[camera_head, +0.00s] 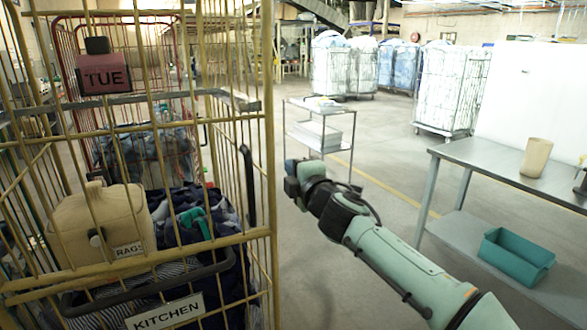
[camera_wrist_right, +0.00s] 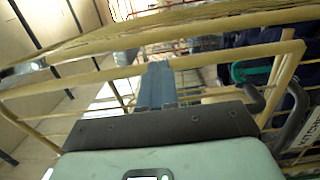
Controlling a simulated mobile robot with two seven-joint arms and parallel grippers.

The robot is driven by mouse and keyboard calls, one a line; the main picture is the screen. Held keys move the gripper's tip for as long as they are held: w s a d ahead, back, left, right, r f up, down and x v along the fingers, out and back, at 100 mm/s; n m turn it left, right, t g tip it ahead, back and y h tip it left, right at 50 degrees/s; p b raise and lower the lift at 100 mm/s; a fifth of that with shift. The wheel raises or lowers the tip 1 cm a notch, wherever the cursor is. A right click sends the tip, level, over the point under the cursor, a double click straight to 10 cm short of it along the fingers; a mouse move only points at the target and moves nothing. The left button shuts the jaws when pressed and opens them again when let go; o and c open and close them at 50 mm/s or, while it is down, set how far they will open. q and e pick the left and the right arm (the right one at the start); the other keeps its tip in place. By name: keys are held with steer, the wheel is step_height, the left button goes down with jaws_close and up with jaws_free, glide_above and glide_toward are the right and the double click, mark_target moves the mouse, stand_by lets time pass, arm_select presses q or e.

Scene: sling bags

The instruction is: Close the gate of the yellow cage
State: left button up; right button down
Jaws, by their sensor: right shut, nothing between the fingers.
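The yellow cage (camera_head: 270,150) fills the left of the head view, close to me. My right gripper (camera_head: 291,178) is just right of the cage's right post, pointing left. In the right wrist view its blue fingers (camera_wrist_right: 156,86) are together and empty, with yellow cage bars (camera_wrist_right: 215,68) close around them. Contact cannot be told. My left gripper is out of view.
A metal table (camera_head: 480,160) with a teal bin (camera_head: 515,255) is at right.

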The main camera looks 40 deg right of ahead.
steer(key=s+d, duration=0.4)
steer(key=s, duration=0.4)
steer(key=w+a+m+t+y+p, duration=0.1)
steer(key=w+a+m+y+p, duration=0.1)
steer(key=a+m+y+p, duration=0.8)
steer(key=m+g+h+p, duration=0.1)
steer(key=m+h+p, duration=0.2)
steer(key=m+h, duration=0.6)
glide_toward(262, 179)
steer(key=shift+n+h, duration=0.4)
steer(key=shift+h, duration=0.3)
steer(key=x, duration=0.2)
steer(key=p+x, duration=0.1)
steer(key=x, duration=0.3)
steer(key=shift+w+a+f+p, duration=0.15)
steer(key=shift+w+a+p, duration=0.15)
steer(key=shift+w, duration=0.2)
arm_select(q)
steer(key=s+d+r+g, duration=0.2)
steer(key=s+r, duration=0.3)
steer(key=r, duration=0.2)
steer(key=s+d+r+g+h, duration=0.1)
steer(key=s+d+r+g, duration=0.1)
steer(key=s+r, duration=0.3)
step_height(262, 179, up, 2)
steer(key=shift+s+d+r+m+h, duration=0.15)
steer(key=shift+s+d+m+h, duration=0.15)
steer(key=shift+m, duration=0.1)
